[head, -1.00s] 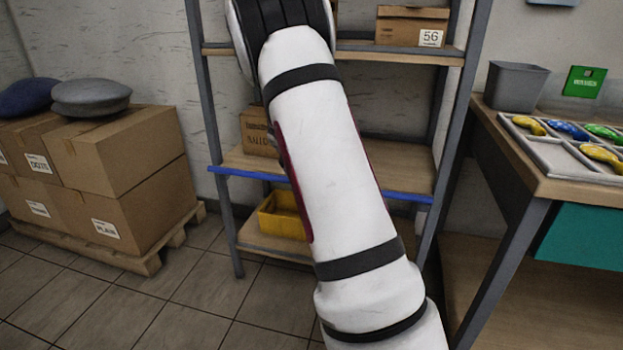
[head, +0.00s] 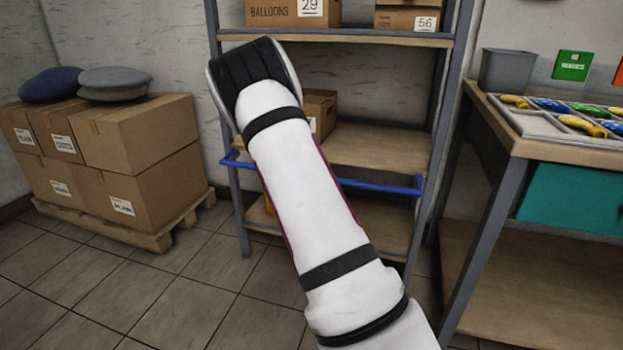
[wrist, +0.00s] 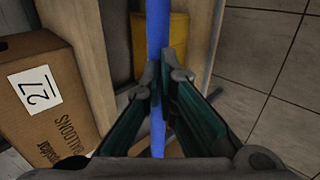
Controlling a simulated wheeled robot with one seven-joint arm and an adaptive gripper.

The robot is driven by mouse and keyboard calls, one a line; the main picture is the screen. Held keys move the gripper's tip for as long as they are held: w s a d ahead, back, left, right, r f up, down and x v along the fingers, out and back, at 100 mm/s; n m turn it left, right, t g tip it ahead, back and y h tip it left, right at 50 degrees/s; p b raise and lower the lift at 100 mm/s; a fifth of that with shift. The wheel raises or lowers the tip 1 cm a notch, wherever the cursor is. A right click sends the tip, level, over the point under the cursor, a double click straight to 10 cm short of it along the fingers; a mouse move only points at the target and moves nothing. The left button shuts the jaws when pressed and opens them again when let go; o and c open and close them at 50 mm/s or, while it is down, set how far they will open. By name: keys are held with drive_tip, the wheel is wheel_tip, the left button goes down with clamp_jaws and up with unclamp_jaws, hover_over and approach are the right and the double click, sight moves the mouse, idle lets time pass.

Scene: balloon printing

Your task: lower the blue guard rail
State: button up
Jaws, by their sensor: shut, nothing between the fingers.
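The blue guard rail (head: 380,187) crosses the front of the shelving rack at about the middle shelf. Its ends appear to stand a little forward of the posts, and my arm hides its middle. In the wrist view the rail (wrist: 157,30) runs from the top edge down behind my fingers. My gripper (wrist: 164,84) is shut and empty, with its fingertips over the rail's line. I cannot tell whether they touch it. In the head view my gripper is hidden behind my arm.
A cardboard box (wrist: 45,90) labelled 27 sits on the shelf beside the rail. A yellow bin (wrist: 178,40) is below. A worktable (head: 520,146) with a tray stands at the right. Stacked boxes (head: 140,140) on a pallet stand at the left. Tiled floor between is clear.

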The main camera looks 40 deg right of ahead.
drive_tip(key=o, duration=0.7)
drive_tip(key=shift+w+d, duration=0.15)
drive_tip(key=shift+d, duration=0.1)
drive_tip(key=shift+r, duration=0.1)
drive_tip(key=v, duration=1.2)
